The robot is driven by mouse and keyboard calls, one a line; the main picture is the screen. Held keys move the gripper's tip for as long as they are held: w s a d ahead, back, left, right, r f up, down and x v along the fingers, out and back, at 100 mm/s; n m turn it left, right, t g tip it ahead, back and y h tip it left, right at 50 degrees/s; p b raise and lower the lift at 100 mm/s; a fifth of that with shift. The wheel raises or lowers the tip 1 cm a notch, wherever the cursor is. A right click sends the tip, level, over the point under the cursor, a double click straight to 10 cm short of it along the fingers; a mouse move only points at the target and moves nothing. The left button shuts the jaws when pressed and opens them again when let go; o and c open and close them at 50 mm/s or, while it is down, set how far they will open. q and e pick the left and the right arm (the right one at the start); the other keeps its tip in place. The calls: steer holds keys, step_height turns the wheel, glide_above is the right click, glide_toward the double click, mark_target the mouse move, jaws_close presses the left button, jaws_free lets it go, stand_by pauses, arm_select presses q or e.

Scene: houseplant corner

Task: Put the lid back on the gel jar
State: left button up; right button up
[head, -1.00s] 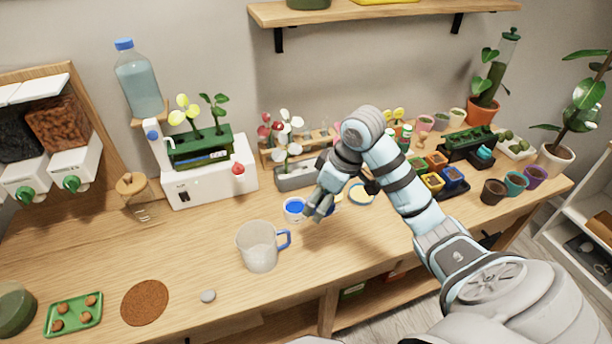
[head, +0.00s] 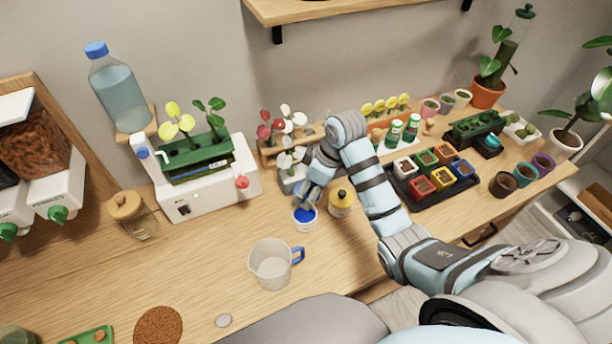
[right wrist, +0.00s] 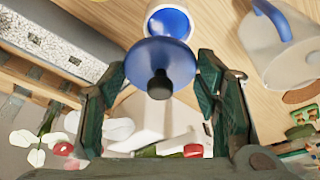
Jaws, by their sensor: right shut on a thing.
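The gel jar (head: 305,222) is a small white tub with blue gel, upright on the wooden table. It also shows at the top of the right wrist view (right wrist: 172,22), its mouth largely uncovered. The lid (right wrist: 155,65) is a blue disc with a black knob, between the fingers of my right gripper (right wrist: 158,88). In that view it overlaps the jar's near edge and looks closer to the camera. In the head view my right gripper (head: 310,192) is shut just behind and above the jar; the lid is hard to make out there. My left gripper is out of view.
A yellow jar with a black knob (head: 341,204) stands right of the gel jar. A clear jug with a blue handle (head: 272,265) stands in front. A white machine with seedlings (head: 212,180) is at left, a grey planter (head: 291,178) behind.

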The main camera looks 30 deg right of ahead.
steer(key=shift+s+a, duration=0.15)
steer(key=shift+a, duration=0.55)
steer(key=shift+s+f, duration=0.2)
steer(key=shift+f, duration=0.2)
steer(key=f, duration=0.3)
steer(key=f+b, duration=0.1)
steer(key=f, duration=0.1)
steer(key=shift+w+d+f+b, duration=0.2)
steer(key=shift+f+b, duration=0.1)
steer(key=shift+f, duration=0.1)
steer(key=shift+s+a, duration=0.1)
steer(key=shift+r+p, duration=0.1)
steer(key=shift+p, duration=0.45)
steer(key=shift+f, duration=0.25)
stand_by(0.4)
